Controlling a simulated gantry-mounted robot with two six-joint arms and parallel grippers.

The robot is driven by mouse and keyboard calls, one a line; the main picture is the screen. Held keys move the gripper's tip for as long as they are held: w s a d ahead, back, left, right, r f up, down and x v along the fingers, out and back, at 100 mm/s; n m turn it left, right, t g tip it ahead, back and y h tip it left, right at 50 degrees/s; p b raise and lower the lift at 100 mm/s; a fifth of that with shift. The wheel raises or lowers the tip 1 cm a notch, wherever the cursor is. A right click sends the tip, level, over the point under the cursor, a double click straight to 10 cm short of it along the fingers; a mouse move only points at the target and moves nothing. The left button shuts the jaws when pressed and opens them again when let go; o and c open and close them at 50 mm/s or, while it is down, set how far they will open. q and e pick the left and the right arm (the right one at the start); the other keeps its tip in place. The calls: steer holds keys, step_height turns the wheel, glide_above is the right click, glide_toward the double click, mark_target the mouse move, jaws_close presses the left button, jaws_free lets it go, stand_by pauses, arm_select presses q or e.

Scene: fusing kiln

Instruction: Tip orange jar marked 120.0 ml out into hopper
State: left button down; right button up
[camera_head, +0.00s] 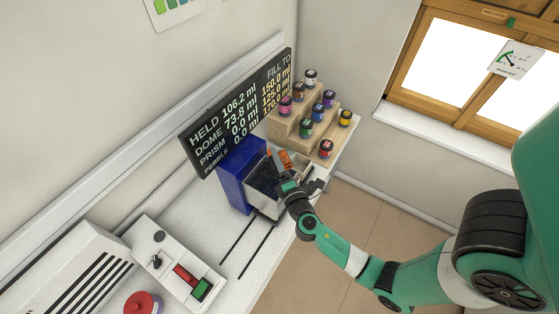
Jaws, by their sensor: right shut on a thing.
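My right gripper (284,176) is shut on the orange jar (285,158), just above the right side of the hopper. The jar looks tilted, though its mouth and its label are too small to make out. The gripper partly covers the jar and the hopper's right edge. My left gripper is not in view.
A stepped wooden rack (291,128) with several coloured jars stands behind. A black board (230,122) reads HELD 106.2 ml and DOME 73.8 ml. A white control box (172,262) and a red knob (142,303) are at the lower left.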

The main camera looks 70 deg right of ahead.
steer(key=shift+r+m, duration=0.1)
steer(key=shift+m, duration=0.9)
steer(key=m+b, duration=0.1)
steer(key=b, duration=0.1)
steer(key=s+m+b, duration=0.1)
steer(key=m, duration=0.1)
steer(key=m+b, duration=0.2)
steer(key=shift+s+d+b, duration=0.15)
steer(key=shift+d+b, duration=0.2)
steer(key=shift+d, duration=0.05)
steer(key=shift+d+r+m, duration=0.1)
steer(key=shift+r+m, duration=0.05)
steer(key=shift+m, duration=0.65)
